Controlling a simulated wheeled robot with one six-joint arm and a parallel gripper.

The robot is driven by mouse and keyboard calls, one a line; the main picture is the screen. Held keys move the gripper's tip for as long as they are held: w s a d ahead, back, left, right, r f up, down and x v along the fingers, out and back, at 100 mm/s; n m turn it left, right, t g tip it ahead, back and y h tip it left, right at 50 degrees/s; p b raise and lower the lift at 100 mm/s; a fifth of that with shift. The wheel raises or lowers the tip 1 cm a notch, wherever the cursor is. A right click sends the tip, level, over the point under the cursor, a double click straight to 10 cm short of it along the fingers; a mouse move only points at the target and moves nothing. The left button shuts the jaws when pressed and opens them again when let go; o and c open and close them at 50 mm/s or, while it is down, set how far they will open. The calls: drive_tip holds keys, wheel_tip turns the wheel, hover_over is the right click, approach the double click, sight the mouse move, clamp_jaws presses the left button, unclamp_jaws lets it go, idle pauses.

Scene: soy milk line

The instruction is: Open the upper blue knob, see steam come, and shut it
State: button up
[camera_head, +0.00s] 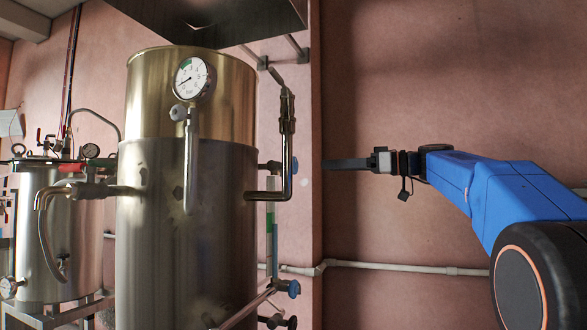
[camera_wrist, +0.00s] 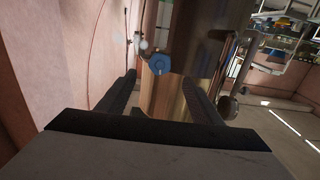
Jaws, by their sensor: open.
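The upper blue knob (camera_head: 275,166) is on the right side of the large steel tank (camera_head: 185,235), partly behind a bent pipe. My gripper (camera_head: 326,164) is to its right at about the same height, with a gap between them. In the wrist view the blue knob (camera_wrist: 160,64) appears between and just beyond the two dark fingertips (camera_wrist: 159,76). The fingers are apart and empty. A lower blue knob (camera_head: 293,289) is on the same side of the tank, further down. No steam shows.
The bent steel pipe (camera_head: 287,150) runs down the tank's right side, near the upper knob. A pressure gauge (camera_head: 191,78) is on the tank front. A pale wall pipe (camera_head: 400,267) runs low on the pink wall. A smaller tank (camera_head: 60,235) stands at left.

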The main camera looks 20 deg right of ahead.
sight(297, 167)
drive_tip(key=x, duration=1.3)
drive_tip(key=c, duration=1)
